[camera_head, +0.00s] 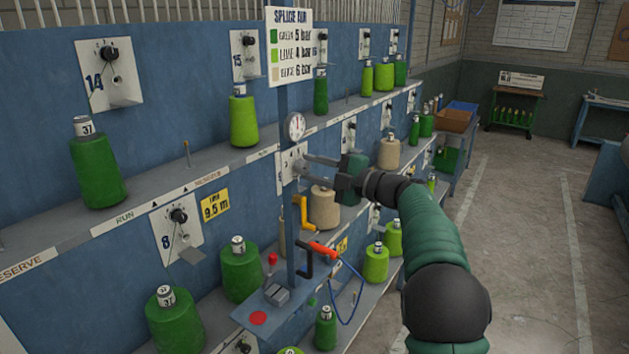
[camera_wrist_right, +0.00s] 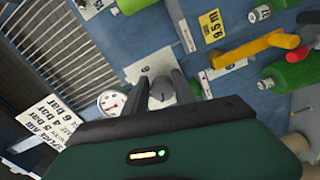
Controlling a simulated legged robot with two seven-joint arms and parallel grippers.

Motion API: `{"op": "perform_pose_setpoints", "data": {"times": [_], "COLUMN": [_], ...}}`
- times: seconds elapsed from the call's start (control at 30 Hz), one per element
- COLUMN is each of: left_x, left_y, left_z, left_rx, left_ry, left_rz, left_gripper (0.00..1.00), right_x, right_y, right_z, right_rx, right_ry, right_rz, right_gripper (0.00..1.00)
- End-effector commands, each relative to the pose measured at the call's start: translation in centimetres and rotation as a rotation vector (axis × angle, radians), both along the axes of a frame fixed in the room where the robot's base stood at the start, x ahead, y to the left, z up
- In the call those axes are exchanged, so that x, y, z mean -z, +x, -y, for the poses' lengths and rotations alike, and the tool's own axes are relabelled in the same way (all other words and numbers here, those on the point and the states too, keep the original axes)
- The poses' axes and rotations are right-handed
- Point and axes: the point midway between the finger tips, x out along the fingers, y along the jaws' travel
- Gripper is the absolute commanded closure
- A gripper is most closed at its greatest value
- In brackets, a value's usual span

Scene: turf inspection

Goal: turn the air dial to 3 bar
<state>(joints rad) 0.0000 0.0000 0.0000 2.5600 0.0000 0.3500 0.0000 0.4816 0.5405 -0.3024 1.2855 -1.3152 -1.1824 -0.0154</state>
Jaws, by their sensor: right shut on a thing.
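The air dial (camera_wrist_right: 162,91) is a grey knob on a pale plate, seen between my right gripper's fingers (camera_wrist_right: 164,88) in the right wrist view. In the head view my right gripper (camera_head: 304,170) reaches in from the right to the plate and is shut on the dial, which its fingers partly hide. A round white pressure gauge (camera_head: 295,127) is mounted on the blue post just above the dial. It also shows in the right wrist view (camera_wrist_right: 111,102), with a red mark on its face; its reading is too small to tell. My left gripper is not in view.
A splice air sign (camera_head: 289,47) lists green 5, lime 4 and beige 6 bar. Green yarn cones (camera_head: 97,172) and a beige cone (camera_head: 324,207) stand on the shelves. A yellow handle (camera_head: 302,214) and a red-tipped tool (camera_head: 322,249) hang below the dial. The aisle floor at right is clear.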

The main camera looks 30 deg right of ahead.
Motion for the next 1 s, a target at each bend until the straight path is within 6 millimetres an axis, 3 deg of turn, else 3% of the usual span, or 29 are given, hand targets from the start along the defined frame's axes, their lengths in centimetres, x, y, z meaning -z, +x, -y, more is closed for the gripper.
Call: {"op": "perform_pose_setpoints", "data": {"times": [0.23, 0.8, 0.83, 1.0], "left_x": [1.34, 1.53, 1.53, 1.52], "left_y": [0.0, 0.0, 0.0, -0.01], "left_z": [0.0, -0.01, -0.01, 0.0], "left_rx": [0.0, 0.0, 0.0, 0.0], "left_ry": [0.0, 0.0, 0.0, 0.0], "left_rz": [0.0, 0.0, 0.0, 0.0], "left_gripper": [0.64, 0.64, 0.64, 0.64], "right_x": [0.32, 0.26, 0.26, 0.17], "right_y": [0.04, 0.09, 0.09, 0.09], "right_z": [-0.21, -0.16, -0.16, -0.09], "right_rx": [-0.007, -0.007, -0.007, -0.005], "right_ry": [-0.088, -0.113, -0.113, -0.113], "right_rz": [0.034, 0.043, 0.043, 0.044], "right_gripper": [1.0, 1.0, 0.65, 0.47]}}
